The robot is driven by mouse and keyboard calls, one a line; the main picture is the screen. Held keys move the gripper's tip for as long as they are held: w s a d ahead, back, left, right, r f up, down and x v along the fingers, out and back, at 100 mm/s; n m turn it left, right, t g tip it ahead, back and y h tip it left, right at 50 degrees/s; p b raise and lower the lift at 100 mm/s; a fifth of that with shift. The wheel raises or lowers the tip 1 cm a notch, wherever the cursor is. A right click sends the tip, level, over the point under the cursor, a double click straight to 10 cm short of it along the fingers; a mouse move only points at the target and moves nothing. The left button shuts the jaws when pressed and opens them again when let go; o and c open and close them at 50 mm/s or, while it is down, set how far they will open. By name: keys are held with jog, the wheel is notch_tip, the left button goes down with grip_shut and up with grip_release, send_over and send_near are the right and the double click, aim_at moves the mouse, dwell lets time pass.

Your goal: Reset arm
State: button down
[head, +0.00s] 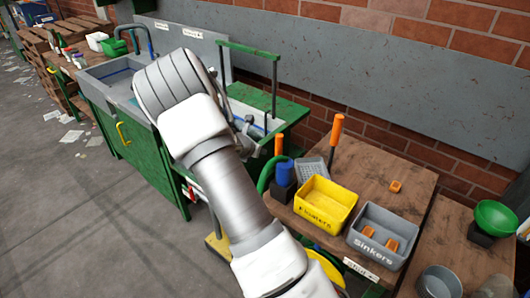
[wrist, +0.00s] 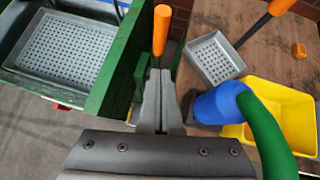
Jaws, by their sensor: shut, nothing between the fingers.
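My gripper (wrist: 158,85) is shut and empty in the wrist view, its two grey fingers pressed together. An upright orange handle (wrist: 161,30) shows just beyond the fingertips; I cannot tell whether they touch it. In the head view my white and grey arm reaches up across the middle, and the gripper is mostly hidden behind it, near the green-framed basin (head: 270,106).
The wooden table holds a yellow "Floaters" bin (head: 322,222), a grey "Sinkers" bin (head: 372,254) with orange pieces inside, a loose orange piece (head: 396,186), a small perforated tray (wrist: 214,58) and a blue nozzle (wrist: 220,103) with green hose. A green sink cabinet (head: 150,165) stands left.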

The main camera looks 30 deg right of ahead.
jog(key=shift+s+a+r, duration=0.15)
jog(key=shift+a+r, duration=0.05)
jog(key=shift+a, duration=0.05)
dwell(0.4)
jog(key=s+a+r+m+y, duration=0.1)
jog(key=s+a+r+m, duration=0.3)
jog(key=s+r+m, duration=0.4)
jog(key=s+a+r+m+y, duration=0.1)
jog(key=s+a+r+m, duration=0.2)
jog(key=s+r+m, duration=0.5)
jog(key=s+a+r+m+y, duration=0.3)
jog(key=s+a+r+m, duration=0.1)
jog(key=s+a, duration=0.4)
jog(key=s+a+r+m+y, duration=0.3)
jog(key=s+a+r+m, duration=0.1)
jog(key=s+a, duration=0.4)
jog(key=shift+s+r+t, duration=0.15)
jog(key=shift+r+t, duration=0.1)
jog(key=shift+t, duration=0.05)
